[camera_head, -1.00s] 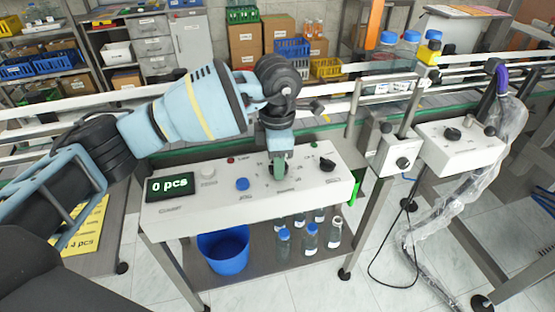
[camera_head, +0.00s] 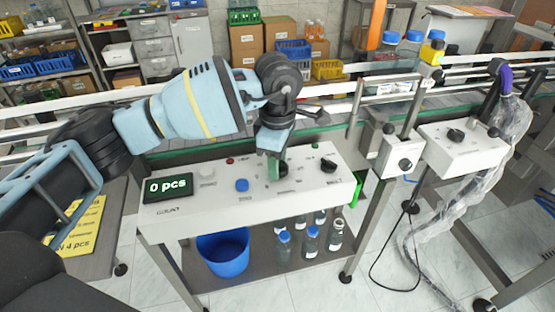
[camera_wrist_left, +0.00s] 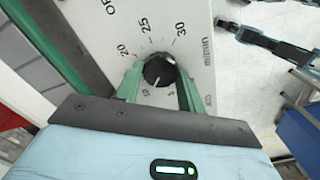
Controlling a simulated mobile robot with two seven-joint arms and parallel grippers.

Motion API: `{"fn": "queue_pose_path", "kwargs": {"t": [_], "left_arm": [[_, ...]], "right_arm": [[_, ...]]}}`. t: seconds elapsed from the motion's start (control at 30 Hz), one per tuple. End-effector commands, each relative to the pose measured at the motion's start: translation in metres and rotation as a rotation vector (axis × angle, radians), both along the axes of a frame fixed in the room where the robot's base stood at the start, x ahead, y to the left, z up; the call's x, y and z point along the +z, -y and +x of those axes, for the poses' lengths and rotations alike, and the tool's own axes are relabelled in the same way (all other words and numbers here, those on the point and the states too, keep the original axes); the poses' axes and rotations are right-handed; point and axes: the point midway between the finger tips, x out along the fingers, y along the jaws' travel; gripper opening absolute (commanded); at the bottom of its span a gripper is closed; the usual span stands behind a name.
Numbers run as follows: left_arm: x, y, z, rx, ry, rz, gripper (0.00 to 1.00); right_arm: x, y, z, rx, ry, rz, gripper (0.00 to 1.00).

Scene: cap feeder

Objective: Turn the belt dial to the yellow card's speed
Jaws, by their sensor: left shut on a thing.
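The belt dial (camera_wrist_left: 158,70) is a round black knob on the white panel, with printed marks 20, 25, 30 and m/min around it. My left gripper (camera_wrist_left: 158,88) has its green fingers on either side of the knob and is shut on it. A white line on the knob runs toward the bottom of the wrist view, where the small marks are too blurred to read. In the head view the left gripper (camera_head: 273,168) covers part of the dial (camera_head: 283,169). The yellow card (camera_head: 80,228) lies at the left, partly behind my arm; only "4 pcs" is legible. My right gripper is not in view.
The white panel (camera_head: 225,205) also carries a count display (camera_head: 168,187) reading "0 pcs", a blue button (camera_head: 242,185) and another black knob (camera_head: 328,165). The conveyor runs behind it. A blue bucket (camera_head: 224,250) and several bottles stand on the shelf below.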

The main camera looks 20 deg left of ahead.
Motion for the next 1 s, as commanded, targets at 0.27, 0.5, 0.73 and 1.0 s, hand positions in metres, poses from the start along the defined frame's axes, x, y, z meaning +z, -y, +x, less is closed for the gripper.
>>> {"fn": "queue_pose_path", "kwargs": {"t": [0.27, 0.5, 0.73, 1.0], "left_arm": [[0.000, 0.000, 0.000, 0.001, 0.001, -0.001, 0.43], [0.000, 0.000, 0.000, 0.001, 0.001, 0.000, 0.61], [0.003, 0.000, 0.000, 0.001, 0.001, 0.000, 0.61], [0.040, 0.000, 0.001, 0.000, 0.004, -0.001, 0.61]], "right_arm": [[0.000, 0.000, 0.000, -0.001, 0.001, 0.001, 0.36], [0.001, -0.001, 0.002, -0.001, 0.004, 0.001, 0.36], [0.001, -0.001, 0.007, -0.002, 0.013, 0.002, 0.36], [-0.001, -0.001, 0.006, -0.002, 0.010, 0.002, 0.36]]}}
